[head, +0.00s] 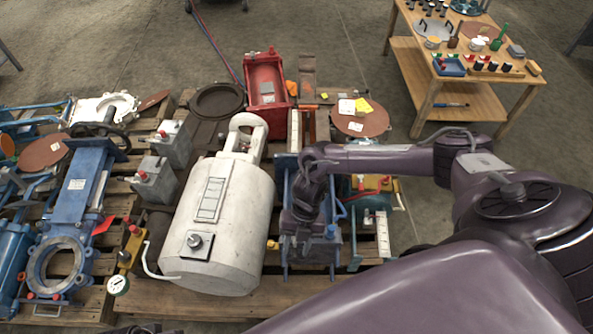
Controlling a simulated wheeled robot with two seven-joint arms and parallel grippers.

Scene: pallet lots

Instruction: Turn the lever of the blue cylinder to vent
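My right arm comes in from the right, and its dark gripper (302,212) points down over a blue unit (303,254) at the middle of the pallet. This blue unit, with a small blue cap on its near right, may be the blue cylinder. The gripper and wrist cover much of it, and I cannot make out its lever. The fingertips blend into the dark shapes there, so I cannot tell whether they touch it or how far they are apart. Another blue round body (14,262) lies at the far left edge.
A red box-like housing (266,82) is behind. A blue flanged valve (68,225) and a pressure gauge (118,285) are at left. A wooden workbench (470,95) stands at back right. Open floor lies behind.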

